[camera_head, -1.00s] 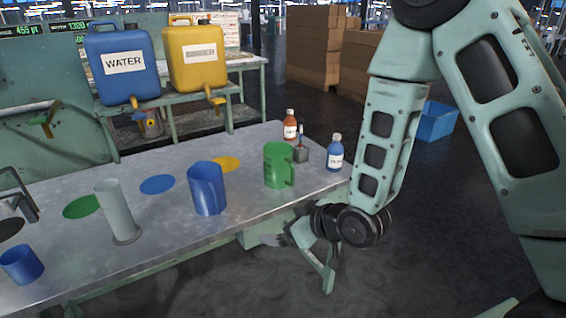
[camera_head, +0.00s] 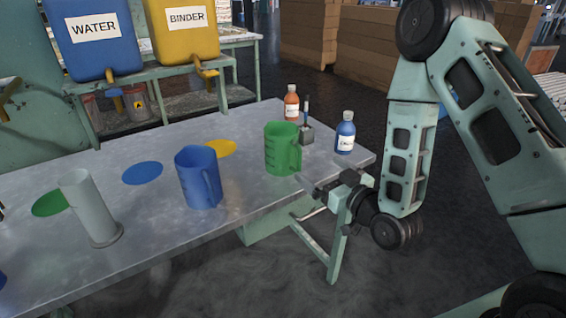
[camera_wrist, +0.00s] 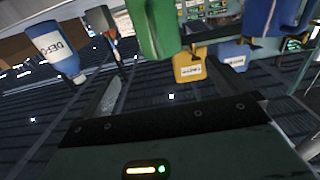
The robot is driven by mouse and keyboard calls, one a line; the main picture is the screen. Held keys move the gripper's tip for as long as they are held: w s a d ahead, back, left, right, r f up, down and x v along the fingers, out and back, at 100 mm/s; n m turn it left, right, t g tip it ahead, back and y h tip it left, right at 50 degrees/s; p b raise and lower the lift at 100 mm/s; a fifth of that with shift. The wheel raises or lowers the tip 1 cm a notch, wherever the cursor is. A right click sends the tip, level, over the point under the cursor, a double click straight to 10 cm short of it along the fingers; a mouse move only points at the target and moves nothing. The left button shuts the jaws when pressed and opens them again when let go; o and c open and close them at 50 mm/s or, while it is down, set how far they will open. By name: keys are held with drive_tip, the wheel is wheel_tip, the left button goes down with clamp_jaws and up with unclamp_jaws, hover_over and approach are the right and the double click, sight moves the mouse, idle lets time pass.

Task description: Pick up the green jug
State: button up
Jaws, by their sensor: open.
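The green jug (camera_head: 282,148) stands upright on the metal table near its right end, with its handle toward the right. It also shows at the top of the wrist view (camera_wrist: 153,28), cut off by the frame edge. My gripper (camera_head: 306,188) is open and empty, at the table's front edge just below and to the right of the jug. In the head view its fingers point toward the jug, apart from it. The far finger is hard to make out.
A blue jug (camera_head: 198,178) and a grey cylinder (camera_head: 88,208) stand left of the green jug. A blue bottle (camera_head: 345,134), a brush in a holder (camera_head: 306,132) and an orange-brown bottle (camera_head: 291,104) stand behind and right of it. The table front (camera_head: 150,252) is bare.

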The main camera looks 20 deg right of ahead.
sight(292, 147)
drive_tip(key=b+x, duration=0.1)
drive_tip(key=b, duration=0.2)
drive_tip(key=b+x, duration=0.1)
drive_tip(key=b, duration=0.2)
drive_tip(key=b+x, duration=0.2)
drive_tip(key=b, duration=0.1)
drive_tip(key=shift+f, duration=0.25)
drive_tip(key=x, duration=0.1)
drive_tip(key=p+x, duration=0.1)
drive_tip(key=x, duration=0.2)
drive_tip(key=shift+r, duration=0.3)
drive_tip(key=shift+p+x, duration=0.55)
drive_tip(key=shift+x, duration=2.45)
drive_tip(key=shift+d+f, duration=0.1)
drive_tip(key=shift+c, duration=0.3)
drive_tip(key=c, duration=1)
